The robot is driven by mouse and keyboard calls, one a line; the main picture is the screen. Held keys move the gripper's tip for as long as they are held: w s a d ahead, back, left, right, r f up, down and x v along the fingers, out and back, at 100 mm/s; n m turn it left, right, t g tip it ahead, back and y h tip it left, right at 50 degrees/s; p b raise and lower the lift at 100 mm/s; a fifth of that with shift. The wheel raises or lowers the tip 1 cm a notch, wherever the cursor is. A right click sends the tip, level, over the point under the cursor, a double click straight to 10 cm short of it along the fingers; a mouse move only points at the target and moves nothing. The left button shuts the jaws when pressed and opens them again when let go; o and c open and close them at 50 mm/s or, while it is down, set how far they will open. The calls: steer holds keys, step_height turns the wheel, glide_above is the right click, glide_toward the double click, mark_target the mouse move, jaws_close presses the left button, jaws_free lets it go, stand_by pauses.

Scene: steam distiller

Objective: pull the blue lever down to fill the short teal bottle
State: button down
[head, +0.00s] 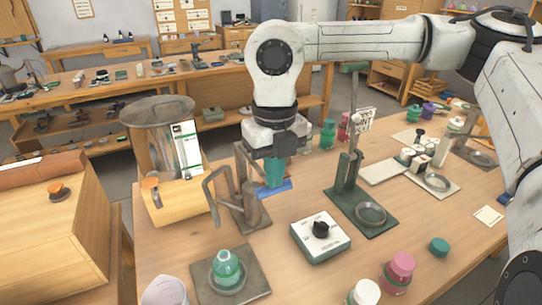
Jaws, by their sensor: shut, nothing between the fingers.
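The short teal bottle (226,266) stands upright in a round dish on a dark square plate (255,285) at the front of the table. The blue lever (270,191) is a short bar sticking out to the right of the distiller's metal post and pipe (218,192), behind the bottle. My gripper (275,180) points down with its teal fingers closed and empty, directly over the blue lever in the picture. I cannot tell whether the fingertips touch the lever. They hide part of the post behind.
A control box with a black knob (320,230) sits right of the lever. A green stand (345,185) is behind it. Pink (398,268) and white (365,292) jars and a teal cap (439,246) are at the front right.

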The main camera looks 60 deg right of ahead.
step_height(320, 180, up, 11)
steer(key=p, duration=0.5)
stand_by(0.5)
stand_by(0.5)
